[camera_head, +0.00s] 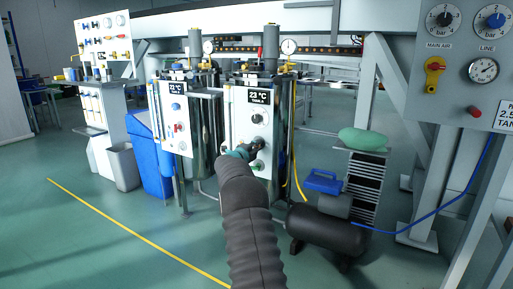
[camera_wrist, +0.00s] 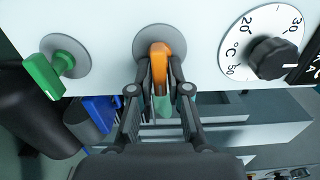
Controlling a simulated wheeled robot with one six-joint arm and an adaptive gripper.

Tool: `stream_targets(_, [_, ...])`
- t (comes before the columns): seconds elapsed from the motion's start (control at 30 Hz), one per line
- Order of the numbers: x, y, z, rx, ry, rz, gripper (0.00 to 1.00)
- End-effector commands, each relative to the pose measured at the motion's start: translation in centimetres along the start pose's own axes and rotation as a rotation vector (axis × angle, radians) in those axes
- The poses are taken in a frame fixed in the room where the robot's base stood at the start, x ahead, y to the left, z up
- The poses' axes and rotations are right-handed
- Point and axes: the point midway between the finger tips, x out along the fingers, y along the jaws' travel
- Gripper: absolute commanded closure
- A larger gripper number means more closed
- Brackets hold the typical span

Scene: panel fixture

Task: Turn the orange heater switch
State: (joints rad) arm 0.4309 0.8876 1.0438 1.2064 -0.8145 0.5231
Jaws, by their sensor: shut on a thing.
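The orange heater switch (camera_wrist: 160,50) sits on a round grey plate on the white panel, at the top middle of the wrist view. My gripper (camera_wrist: 162,82) has its two fingers closed around the orange handle, one on each side. In the head view my gripper (camera_head: 242,152) is at the lower front of the right tank's white panel (camera_head: 240,108), and it hides the switch there. The handle points down in the wrist view, toward my gripper.
In the wrist view a green switch (camera_wrist: 48,72) is left of the orange one, and a black temperature knob (camera_wrist: 273,58) with a dial is to the right. In the head view a second tank panel (camera_head: 176,120) stands left. A black compressor (camera_head: 325,232) stands on the floor right of my arm.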

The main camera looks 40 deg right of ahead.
Motion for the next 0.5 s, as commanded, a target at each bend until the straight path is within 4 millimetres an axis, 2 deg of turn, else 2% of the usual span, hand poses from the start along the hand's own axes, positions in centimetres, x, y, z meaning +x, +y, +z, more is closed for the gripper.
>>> stream_targets(0.17, [0.08, 0.16, -0.20, -0.001, 0.005, 0.002, 1.00])
stream_targets(0.2, [0.08, 0.17, -0.21, -0.001, 0.005, 0.002, 0.76])
stream_targets(0.27, [0.06, 0.16, -0.18, -0.001, 0.004, 0.002, 0.62])
stream_targets(0.5, [-0.12, 0.08, 0.12, -0.001, -0.001, 0.001, 0.62])
